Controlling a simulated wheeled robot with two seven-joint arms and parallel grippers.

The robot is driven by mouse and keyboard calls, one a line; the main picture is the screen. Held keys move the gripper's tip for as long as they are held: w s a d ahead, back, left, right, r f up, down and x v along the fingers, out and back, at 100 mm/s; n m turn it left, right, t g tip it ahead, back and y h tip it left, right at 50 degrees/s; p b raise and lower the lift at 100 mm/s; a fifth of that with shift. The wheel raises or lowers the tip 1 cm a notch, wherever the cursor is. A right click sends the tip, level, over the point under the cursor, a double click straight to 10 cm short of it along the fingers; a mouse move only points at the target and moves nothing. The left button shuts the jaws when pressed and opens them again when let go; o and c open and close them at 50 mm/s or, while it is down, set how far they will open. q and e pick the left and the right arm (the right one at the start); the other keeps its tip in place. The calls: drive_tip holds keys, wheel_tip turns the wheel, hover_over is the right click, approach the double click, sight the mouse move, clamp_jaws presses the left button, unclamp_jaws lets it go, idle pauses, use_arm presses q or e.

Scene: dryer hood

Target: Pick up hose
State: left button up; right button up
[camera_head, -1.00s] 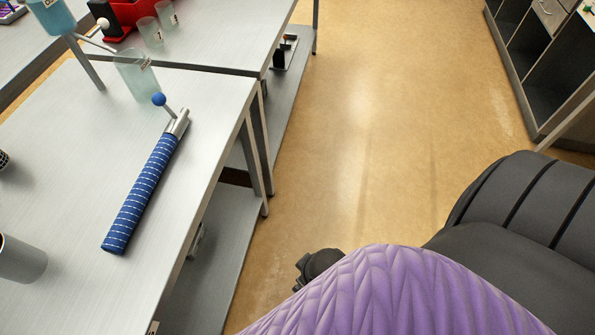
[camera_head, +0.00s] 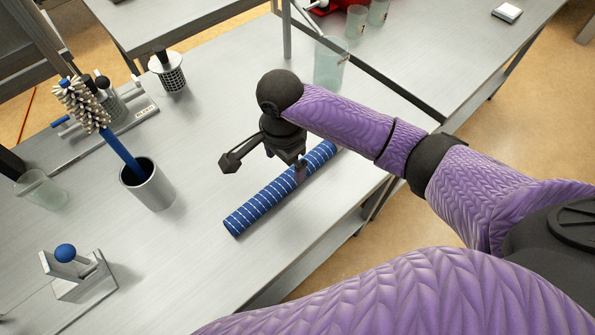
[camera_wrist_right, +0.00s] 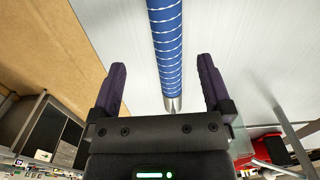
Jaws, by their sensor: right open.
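The hose (camera_head: 252,212) is a blue ribbed tube with white stripes, lying on the grey metal table near its right edge. My right gripper (camera_head: 298,167) is above the far part of the hose and hides some of it in the head view. In the right wrist view the hose (camera_wrist_right: 166,45) runs between the two spread fingers of my right gripper (camera_wrist_right: 162,85), with its metal end close to the palm. The gripper is open, and I see no finger touching the hose. My left gripper is not in view.
A metal cup with a brush (camera_head: 149,184), a clear beaker (camera_head: 40,190) and a small stand with a blue ball (camera_head: 76,275) stand left of the hose. A glass beaker (camera_head: 330,62) stands behind it. The table (camera_head: 210,265) is clear around the hose's near end.

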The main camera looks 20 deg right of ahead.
sight(281, 181)
drive_tip(key=f+b, duration=0.1)
drive_tip(key=f, duration=0.2)
drive_tip(key=f+b, duration=0.1)
drive_tip(key=f, duration=0.2)
drive_tip(key=f+b, duration=0.1)
drive_tip(key=f, duration=0.2)
drive_tip(key=shift+w+a+f+b, duration=0.15)
drive_tip(key=shift+w+a+b, duration=0.1)
drive_tip(key=shift+a+b, duration=0.15)
drive_tip(key=shift+c, duration=0.3)
drive_tip(key=c, duration=0.7)
clamp_jaws()
